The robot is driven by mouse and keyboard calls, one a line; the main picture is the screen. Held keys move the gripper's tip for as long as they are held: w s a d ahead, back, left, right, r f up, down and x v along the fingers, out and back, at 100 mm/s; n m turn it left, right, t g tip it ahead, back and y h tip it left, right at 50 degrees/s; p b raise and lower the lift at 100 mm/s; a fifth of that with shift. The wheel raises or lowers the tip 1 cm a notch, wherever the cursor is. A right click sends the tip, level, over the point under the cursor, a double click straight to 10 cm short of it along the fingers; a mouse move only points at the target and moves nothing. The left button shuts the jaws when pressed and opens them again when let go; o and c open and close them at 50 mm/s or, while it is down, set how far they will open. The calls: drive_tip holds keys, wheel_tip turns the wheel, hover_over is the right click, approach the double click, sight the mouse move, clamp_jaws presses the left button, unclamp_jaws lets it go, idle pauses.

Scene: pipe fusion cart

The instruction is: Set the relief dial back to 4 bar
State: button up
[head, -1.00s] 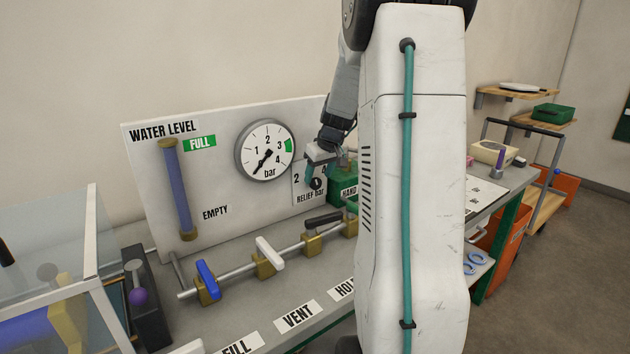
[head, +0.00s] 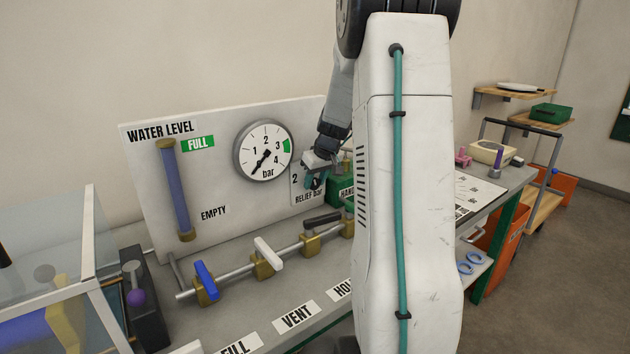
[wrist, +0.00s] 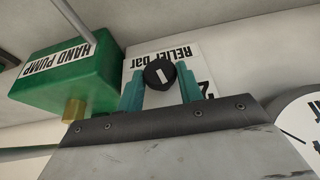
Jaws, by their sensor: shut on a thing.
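The relief dial is a small black knob with a white mark, seen in the wrist view (wrist: 154,78) and low on the white board in the head view (head: 315,185). Its plate (wrist: 181,52) reads "RELIEF bar" and shows a 2; the other numbers are hidden. My gripper (wrist: 160,72) has its two teal fingers on either side of the knob, closed on it. In the head view my gripper (head: 318,171) covers most of the dial. I cannot read which number the mark points to.
A green hand pump (head: 341,190) stands close right of the dial. A round pressure gauge (head: 264,150) is just left, its needle pointing down-left. Valves with blue, white and black levers sit on a pipe (head: 236,276) below. My arm hides the bench's middle.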

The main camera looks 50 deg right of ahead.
drive_tip(key=shift+d, duration=0.1)
drive_tip(key=y, duration=0.1)
drive_tip(key=t+y, duration=0.1)
drive_tip(key=y, duration=0.1)
drive_tip(key=shift+s+d+m+y, duration=0.1)
drive_tip(key=shift+d+m+y, duration=0.2)
drive_tip(key=shift+m, duration=0.1)
drive_tip(key=shift+d+f+m+t+y, duration=0.15)
drive_tip(key=shift+t+y, duration=0.1)
drive_tip(key=shift+y, duration=0.5)
drive_tip(key=shift+d+m+t+y, duration=0.15)
drive_tip(key=shift+t+y, duration=0.1)
drive_tip(key=shift+y, duration=0.5)
drive_tip(key=shift+a, duration=0.1)
drive_tip(key=o, duration=1)
drive_tip(key=shift+s, duration=0.1)
drive_tip(key=v, duration=0.7)
drive_tip(key=shift+s+d+r, duration=0.2)
drive_tip(key=shift+d+r, duration=0.05)
